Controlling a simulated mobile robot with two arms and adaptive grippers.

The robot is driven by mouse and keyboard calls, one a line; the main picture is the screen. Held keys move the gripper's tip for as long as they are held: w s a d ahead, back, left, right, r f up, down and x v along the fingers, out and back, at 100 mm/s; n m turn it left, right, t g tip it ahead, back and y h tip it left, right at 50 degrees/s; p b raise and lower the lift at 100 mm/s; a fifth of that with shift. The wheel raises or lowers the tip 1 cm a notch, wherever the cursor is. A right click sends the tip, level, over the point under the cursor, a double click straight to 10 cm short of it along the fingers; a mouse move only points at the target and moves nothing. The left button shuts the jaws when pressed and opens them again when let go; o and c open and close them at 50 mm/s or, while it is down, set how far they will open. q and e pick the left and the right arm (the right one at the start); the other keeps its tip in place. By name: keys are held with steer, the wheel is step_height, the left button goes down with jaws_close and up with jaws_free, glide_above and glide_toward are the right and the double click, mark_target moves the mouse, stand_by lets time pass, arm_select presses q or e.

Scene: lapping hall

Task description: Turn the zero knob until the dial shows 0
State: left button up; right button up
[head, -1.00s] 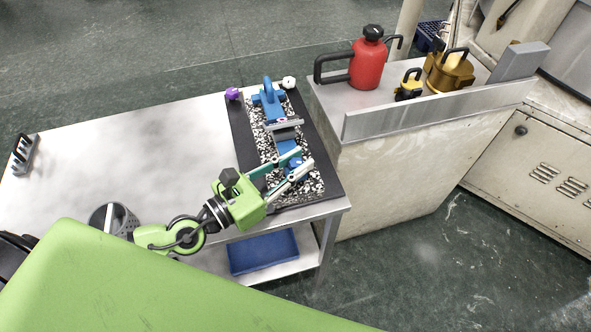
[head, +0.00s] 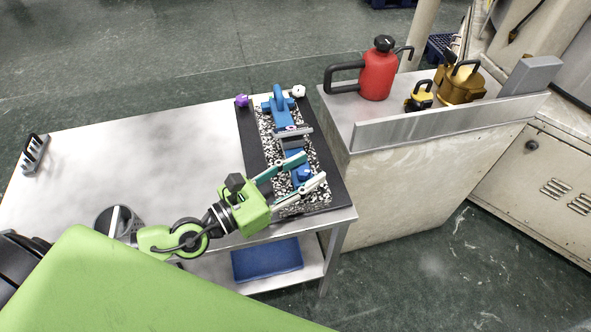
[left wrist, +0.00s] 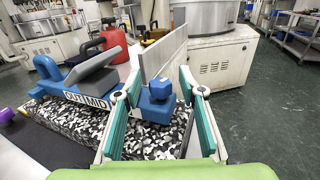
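A blue gauge (head: 278,112) lies along a black-and-white speckled block on a black mat. Its blue knob (head: 303,174) is at the near end and also shows as a faceted blue block in the left wrist view (left wrist: 157,96). My left gripper (head: 314,168) is open, with one finger on each side of the knob. In the left wrist view, gaps show between the knob and both fingers (left wrist: 158,100). My right gripper is not in view.
A purple knob (head: 241,101) and a white knob (head: 299,91) stand near the mat's far end. A red can (head: 377,76) and brass-coloured weights (head: 461,85) stand on the neighbouring bench behind a grey upright plate (head: 430,121). The table's left part (head: 150,165) is mostly clear.

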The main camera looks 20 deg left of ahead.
arm_select(q)
steer(key=v, duration=1.2)
stand_by(0.3)
